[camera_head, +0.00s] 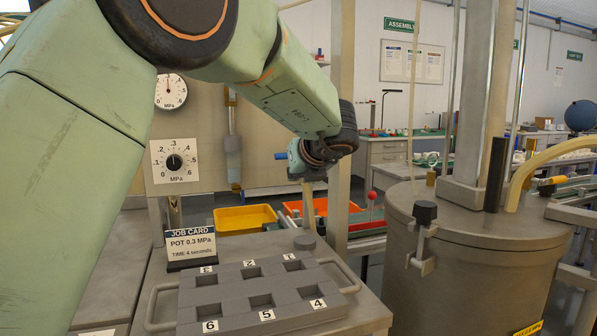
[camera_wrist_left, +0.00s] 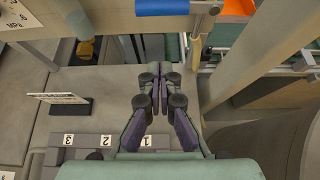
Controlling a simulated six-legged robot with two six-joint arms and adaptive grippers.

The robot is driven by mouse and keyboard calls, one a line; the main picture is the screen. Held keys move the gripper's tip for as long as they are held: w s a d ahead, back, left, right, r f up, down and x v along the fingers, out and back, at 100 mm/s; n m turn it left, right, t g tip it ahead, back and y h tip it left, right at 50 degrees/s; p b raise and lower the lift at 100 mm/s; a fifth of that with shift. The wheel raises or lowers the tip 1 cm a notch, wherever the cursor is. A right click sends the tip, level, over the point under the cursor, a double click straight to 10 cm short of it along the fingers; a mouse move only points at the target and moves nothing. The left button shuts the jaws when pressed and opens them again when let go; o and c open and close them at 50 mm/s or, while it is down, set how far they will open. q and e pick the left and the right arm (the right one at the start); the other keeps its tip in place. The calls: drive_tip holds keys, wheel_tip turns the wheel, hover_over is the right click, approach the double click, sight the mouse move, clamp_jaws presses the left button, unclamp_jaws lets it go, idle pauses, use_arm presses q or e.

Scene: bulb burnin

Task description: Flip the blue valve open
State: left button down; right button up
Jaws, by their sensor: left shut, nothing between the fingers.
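The blue valve handle (camera_head: 280,155) shows as a short bar at the left of my left wrist in the head view. In the left wrist view the blue handle (camera_wrist_left: 163,8) lies crosswise at the top edge, beyond my fingertips, on a metal fitting. My left gripper (camera_wrist_left: 153,75) is shut and empty, its fingers together and apart from the handle in that view. In the head view my forearm and wrist hide the fingertips and much of the valve. My right gripper is in neither view.
A grey numbered block (camera_head: 233,287) and a job card (camera_head: 191,246) reading POT 0.3 MPa stand on the bench below. A pressure dial (camera_head: 174,162) is at left. A large grey tank (camera_head: 470,260) stands at right. Yellow (camera_head: 245,219) and orange bins stand behind.

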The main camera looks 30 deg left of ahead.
use_arm(q)
drive_tip(key=b+x, duration=0.1)
drive_tip(key=x, duration=0.5)
wheel_tip(320, 180, up, 4)
drive_tip(key=shift+a+r, duration=0.1)
drive_tip(key=shift+r, duration=0.05)
drive_tip(key=shift+w, duration=0.15)
